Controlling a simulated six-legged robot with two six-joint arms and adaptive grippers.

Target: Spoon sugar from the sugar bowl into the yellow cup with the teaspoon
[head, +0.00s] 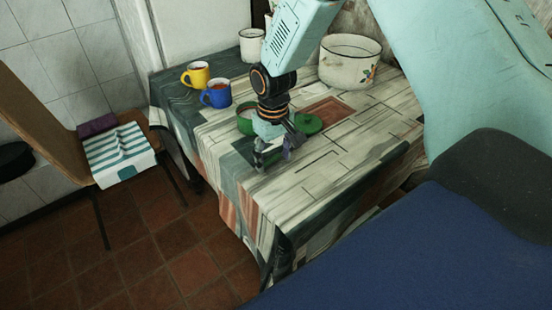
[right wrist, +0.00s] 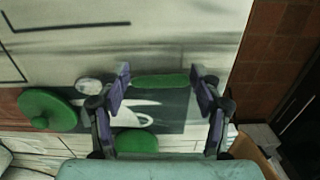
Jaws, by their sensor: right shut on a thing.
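My right gripper (head: 273,156) is low over the table, in front of the sugar bowl. In the right wrist view its fingers (right wrist: 160,84) are spread and closed against a green bar, seemingly the teaspoon's handle (right wrist: 160,81). A pale oval, likely the spoon's bowl (right wrist: 88,87), shows past the left finger. The green sugar bowl (head: 244,126) has white contents and is partly behind my wrist; the green shape (right wrist: 137,142) between the fingers looks like it. The yellow cup (head: 195,75) stands upright at the back left. My left gripper is out of view.
A blue mug (head: 216,94) stands beside the yellow cup. A white mug (head: 252,46) and a large white pot (head: 346,69) stand at the back. The green lid (head: 309,124) lies right of the sugar bowl. The front of the patterned table (head: 330,175) is clear.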

